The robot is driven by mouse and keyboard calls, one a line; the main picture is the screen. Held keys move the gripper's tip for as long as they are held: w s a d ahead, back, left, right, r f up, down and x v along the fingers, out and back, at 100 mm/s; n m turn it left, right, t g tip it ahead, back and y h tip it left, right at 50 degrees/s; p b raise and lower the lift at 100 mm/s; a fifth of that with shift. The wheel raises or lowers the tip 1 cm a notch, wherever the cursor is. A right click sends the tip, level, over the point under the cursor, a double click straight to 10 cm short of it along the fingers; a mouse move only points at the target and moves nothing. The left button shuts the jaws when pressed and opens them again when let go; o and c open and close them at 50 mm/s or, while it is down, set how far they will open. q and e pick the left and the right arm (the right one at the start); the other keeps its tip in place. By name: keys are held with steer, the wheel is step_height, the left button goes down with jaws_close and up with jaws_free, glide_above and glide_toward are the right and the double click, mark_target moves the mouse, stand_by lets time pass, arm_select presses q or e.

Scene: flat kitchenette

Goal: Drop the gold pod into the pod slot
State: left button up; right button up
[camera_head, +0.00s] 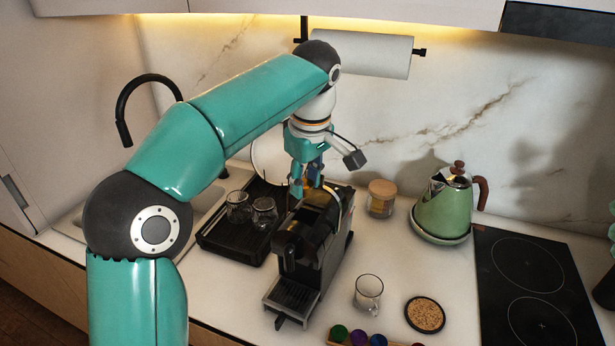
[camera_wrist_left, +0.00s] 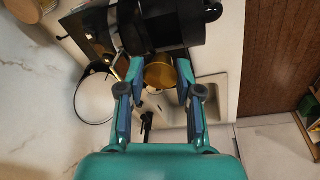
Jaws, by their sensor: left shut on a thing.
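The gold pod (camera_wrist_left: 160,74) sits between the fingertips of my left gripper (camera_wrist_left: 160,80) in the left wrist view. The gripper is shut on it. In the head view my left gripper (camera_head: 306,184) points down over the rear top of the black coffee machine (camera_head: 333,247). Gold colour shows at its fingertips there, but the fingers partly cover it. The machine's dark body (camera_wrist_left: 175,28) also shows beyond the fingertips in the wrist view. The pod slot cannot be made out clearly. My right gripper is not in view.
A black tray (camera_head: 222,246) with two glasses is left of the machine. A lidded jar (camera_head: 381,199), green kettle (camera_head: 445,207), empty glass (camera_head: 368,293) and cork coaster (camera_head: 425,314) stand to its right. Several coloured pods sit at the front edge. The hob (camera_head: 528,283) is far right.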

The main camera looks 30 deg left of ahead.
mark_target(307, 196)
arm_select(q)
step_height(307, 196, down, 3)
steer(key=shift+w+f+b, duration=0.1)
steer(key=shift+w+b, duration=0.05)
steer(key=shift+b, duration=1.05)
steer(key=shift+f+b, duration=0.8)
steer(key=shift+f, duration=0.2)
steer(key=shift+d, duration=0.1)
steer(key=o, duration=0.8)
steer(key=shift+r, duration=0.15)
